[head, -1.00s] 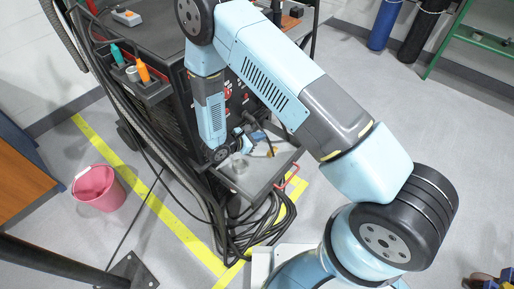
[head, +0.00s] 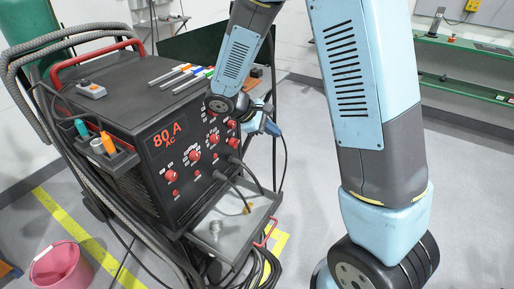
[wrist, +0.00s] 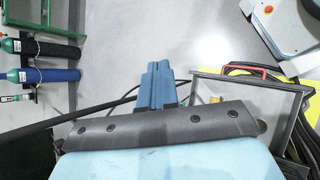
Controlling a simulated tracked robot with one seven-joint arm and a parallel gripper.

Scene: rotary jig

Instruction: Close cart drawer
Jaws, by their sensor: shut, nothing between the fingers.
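The cart drawer (head: 236,236) is a shallow grey tray pulled out at the lower front of the black welding cart (head: 160,120). Its red handle (head: 266,232) is on the outer edge. In the wrist view the drawer (wrist: 301,118) and its red handle (wrist: 236,70) are at the right, partly hidden by my wrist. My gripper (head: 273,129) is above the drawer, beside the cart's front panel, apart from the handle. Its blue fingers (wrist: 158,72) are together and empty in the wrist view.
A small metal part (head: 215,227) sits in the drawer. Black cables hang below and beside it. A pink bucket (head: 58,268) stands at the left. Gas cylinders (wrist: 48,76) and a green shelf (head: 465,68) are farther away.

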